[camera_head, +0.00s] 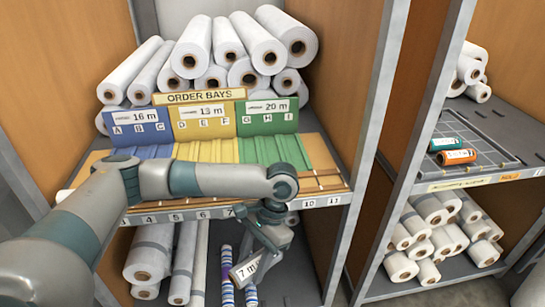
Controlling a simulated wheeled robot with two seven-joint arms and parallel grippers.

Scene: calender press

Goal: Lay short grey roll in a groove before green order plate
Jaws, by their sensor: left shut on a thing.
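The green order plate (267,117) stands upright on the shelf, labelled 20 m, with letters below. Green grooves (272,150) run forward from it and are partly covered by my left arm; the part I see holds no roll. My left gripper (262,254) points down in front of the shelf's front edge, below the grooves. It is shut on a short grey roll (246,268) with a white 7 m label. The roll is tilted and partly hidden by the gripper. My right gripper is not in view.
A blue plate (140,126) and a yellow plate (203,121) stand left of the green one. White rolls (240,45) are stacked behind. A grey upright (372,125) closes off the right side. Larger rolls (150,253) and patterned rolls (227,280) lie below.

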